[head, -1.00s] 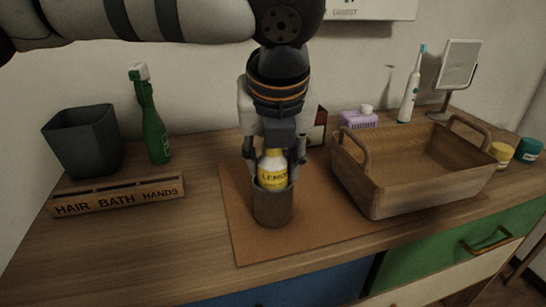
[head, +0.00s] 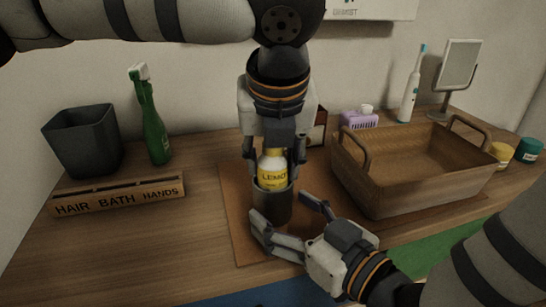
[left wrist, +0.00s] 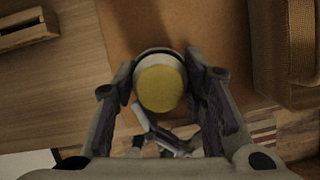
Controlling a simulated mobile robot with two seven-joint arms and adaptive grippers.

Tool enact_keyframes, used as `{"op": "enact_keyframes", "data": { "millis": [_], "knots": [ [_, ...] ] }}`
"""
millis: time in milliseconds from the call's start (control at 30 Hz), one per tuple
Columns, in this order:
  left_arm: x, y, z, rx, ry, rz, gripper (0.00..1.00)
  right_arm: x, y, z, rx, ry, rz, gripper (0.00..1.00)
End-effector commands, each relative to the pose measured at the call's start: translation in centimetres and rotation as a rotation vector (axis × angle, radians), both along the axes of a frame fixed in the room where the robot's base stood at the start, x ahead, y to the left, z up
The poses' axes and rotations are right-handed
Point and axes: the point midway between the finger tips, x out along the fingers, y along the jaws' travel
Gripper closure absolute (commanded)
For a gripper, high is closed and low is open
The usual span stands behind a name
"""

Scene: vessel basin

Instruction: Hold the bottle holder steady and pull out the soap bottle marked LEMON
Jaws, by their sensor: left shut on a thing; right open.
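The soap bottle (head: 272,180), with a yellow LEMON label, stands upright in the grey-brown cylindrical bottle holder (head: 272,206) on the brown mat. My left gripper (head: 275,156) comes from above and is shut on the bottle's upper part. In the left wrist view the bottle's yellow cap (left wrist: 160,88) shows between the fingers. My right gripper (head: 284,222) is open low in front, with its fingers on either side of the holder's lower part. I cannot tell whether they touch it. The holder's base is partly hidden by the right fingers.
A wooden basket (head: 400,185) with handles stands close on the right. On the left are a HAIR BATH HANDS rack (head: 120,194), a green bottle (head: 152,125) and a dark bin (head: 84,143). The brown mat (head: 240,228) lies under the holder.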

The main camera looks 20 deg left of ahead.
Motion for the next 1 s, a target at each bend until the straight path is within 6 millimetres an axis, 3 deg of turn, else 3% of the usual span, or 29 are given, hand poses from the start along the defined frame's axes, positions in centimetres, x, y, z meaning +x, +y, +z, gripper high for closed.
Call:
{"op": "enact_keyframes", "data": {
  "millis": [200, 500, 667, 1000],
  "knots": [
    [0.0, 0.0, -0.1, 0.0, 0.001, 0.0, 0.96, 1.2, 1.7, -0.3, 0.0, 0.0, 0.0, 0.29],
    [0.0, 0.0, -0.1, 0.001, 0.002, 0.001, 0.96, 1.3, 2.0, -0.3, -0.001, 0.001, 0.0, 0.29],
    [0.0, 0.0, -0.1, 0.001, 0.002, 0.001, 0.96, 1.3, 1.9, -0.3, -0.001, 0.0, -0.001, 0.64],
    [0.0, 0.0, -0.1, 0.001, 0.003, 0.0, 0.96, 1.3, 1.9, -0.3, -0.002, 0.0, -0.001, 0.64]
  ]
}}
